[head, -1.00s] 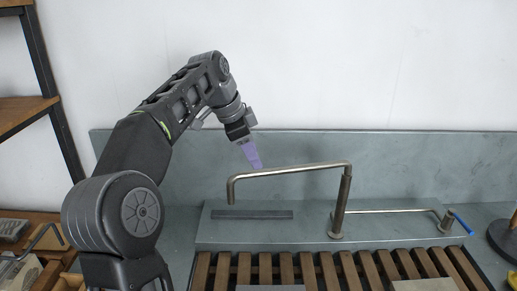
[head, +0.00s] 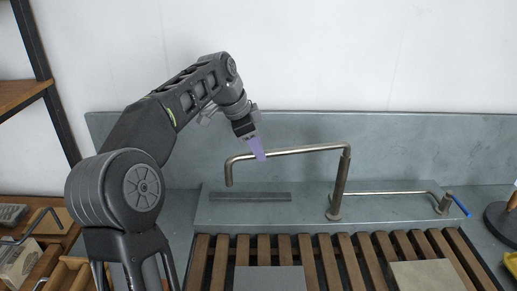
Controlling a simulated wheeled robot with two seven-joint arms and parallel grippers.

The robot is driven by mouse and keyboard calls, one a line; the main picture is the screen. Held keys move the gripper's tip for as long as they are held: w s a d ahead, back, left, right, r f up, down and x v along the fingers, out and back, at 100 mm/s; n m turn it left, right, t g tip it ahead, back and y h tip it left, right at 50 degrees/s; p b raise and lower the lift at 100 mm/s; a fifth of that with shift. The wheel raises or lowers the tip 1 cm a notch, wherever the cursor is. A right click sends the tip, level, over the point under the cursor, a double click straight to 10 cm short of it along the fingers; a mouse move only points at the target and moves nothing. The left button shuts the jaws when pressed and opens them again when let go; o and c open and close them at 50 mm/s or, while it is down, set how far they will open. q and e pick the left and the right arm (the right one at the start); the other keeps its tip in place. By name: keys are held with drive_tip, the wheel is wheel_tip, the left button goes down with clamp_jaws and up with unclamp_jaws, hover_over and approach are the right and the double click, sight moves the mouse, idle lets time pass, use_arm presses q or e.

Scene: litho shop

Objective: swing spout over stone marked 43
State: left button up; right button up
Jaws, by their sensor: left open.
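The metal spout (head: 300,150) runs left from its upright post (head: 340,185) at the back of the sink, and its down-turned end (head: 229,174) hangs at the left. My left gripper (head: 259,150) points down with its purple fingers overlapping the spout's tube near the outer end; it is open, and I cannot tell whether it touches the tube. A dark grey stone (head: 268,279) lies at the front below the spout, and a beige stone (head: 428,275) lies to the right. No number is readable on either. My right gripper is not in view.
The stones lie on a wooden slatted rack (head: 333,260). A thin pipe (head: 390,193) with a blue-ended lever (head: 460,205) runs right of the post. A dark bar (head: 250,197) lies on the back ledge. Wooden shelves stand at the left.

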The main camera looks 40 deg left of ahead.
use_arm(q)
drive_tip(key=shift+w+d+f, duration=0.1)
drive_tip(key=shift+w+f, duration=0.2)
drive_tip(key=shift+f, duration=0.35)
clamp_jaws()
idle(1.0)
